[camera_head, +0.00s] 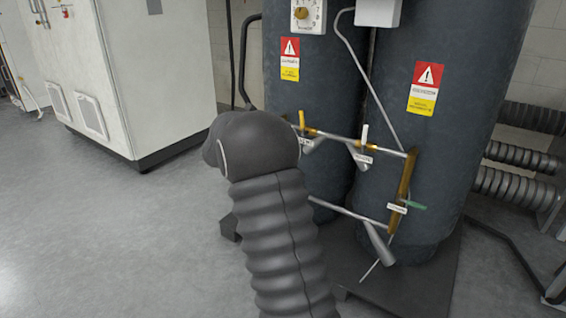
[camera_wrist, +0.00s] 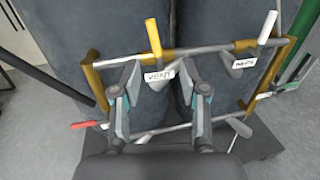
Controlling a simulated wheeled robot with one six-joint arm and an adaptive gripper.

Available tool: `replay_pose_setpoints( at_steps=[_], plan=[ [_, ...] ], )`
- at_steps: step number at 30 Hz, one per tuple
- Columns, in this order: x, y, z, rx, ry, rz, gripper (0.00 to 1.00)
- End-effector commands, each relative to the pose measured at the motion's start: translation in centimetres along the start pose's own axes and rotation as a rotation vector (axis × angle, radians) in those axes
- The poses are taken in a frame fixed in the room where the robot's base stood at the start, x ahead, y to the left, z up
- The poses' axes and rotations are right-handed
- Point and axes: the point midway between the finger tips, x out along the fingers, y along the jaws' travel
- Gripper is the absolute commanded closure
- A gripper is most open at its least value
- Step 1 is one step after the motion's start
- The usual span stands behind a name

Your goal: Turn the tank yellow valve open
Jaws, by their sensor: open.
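The yellow valve handle (camera_wrist: 154,38) stands up from the upper brass pipe in the wrist view, with a label reading VENT below it. It also shows in the head view (camera_head: 301,119), just right of my arm. My gripper (camera_wrist: 161,75) is open and empty in the wrist view. Its two fingers are apart, with the VENT label between them, and the handle lies just beyond the fingertips, between their lines. I cannot tell the remaining distance or any contact. In the head view my arm hides the gripper.
A white-tipped handle (camera_head: 364,133) sits right of the yellow one. A green handle (camera_head: 413,205) is lower right; a red handle (camera_wrist: 84,125) is lower left. Two dark tanks (camera_head: 431,150) stand behind the pipes. Open floor (camera_head: 110,230) lies to the left.

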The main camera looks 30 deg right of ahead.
Motion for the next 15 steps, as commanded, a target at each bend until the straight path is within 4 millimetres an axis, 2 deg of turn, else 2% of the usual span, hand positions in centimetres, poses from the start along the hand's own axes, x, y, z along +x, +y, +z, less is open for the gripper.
replay_pose_setpoints(
  at_steps=[3, 15],
  plan=[
    [-2.2, 0.1, 0.0, -0.001, -0.001, 0.005, 0.56],
    [-5.3, -6.0, 1.6, 0.261, 0.205, -0.074, 0.56]
  ],
)
